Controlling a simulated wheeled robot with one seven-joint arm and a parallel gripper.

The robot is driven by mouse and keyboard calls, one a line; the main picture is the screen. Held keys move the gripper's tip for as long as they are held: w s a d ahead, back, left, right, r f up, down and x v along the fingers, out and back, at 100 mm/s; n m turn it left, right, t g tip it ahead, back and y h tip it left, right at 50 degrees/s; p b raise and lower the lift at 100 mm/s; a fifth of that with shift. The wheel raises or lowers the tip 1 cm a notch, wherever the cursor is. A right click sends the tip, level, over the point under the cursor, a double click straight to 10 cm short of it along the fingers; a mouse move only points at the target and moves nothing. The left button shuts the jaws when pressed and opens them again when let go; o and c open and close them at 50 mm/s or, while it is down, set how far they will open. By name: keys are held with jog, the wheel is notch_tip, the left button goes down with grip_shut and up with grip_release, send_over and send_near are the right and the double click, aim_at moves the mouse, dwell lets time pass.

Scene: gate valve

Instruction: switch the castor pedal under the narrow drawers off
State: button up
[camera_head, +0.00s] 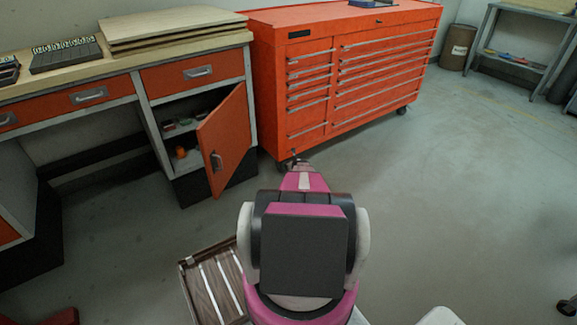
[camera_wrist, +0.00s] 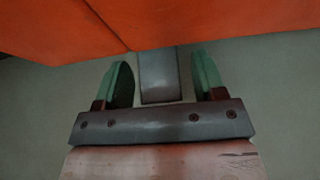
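The orange tool cabinet (camera_head: 385,60) has a stack of narrow drawers (camera_head: 310,85) on its left side. Below them, near the cabinet's lower front corner, a dark castor (camera_head: 284,164) shows partly in the head view, with my wrist close in front of it. In the wrist view, a flat grey metal piece, seemingly the castor pedal (camera_wrist: 158,72), sticks out from under the orange cabinet edge. My gripper (camera_wrist: 163,82) is open, with one green finger on each side of the pedal and a gap on both sides. The castor wheel is hidden in the wrist view.
To the left is a workbench (camera_head: 120,75) with an open orange cupboard door (camera_head: 226,140) close to my arm. A brown slatted object (camera_head: 215,285) lies at the lower left of my arm. The grey floor (camera_head: 450,190) to the right is clear.

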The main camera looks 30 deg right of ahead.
jog(key=v, duration=1)
jog(key=shift+s+r, duration=0.25)
jog(key=shift+s, duration=0.1)
jog(key=shift+s, duration=0.1)
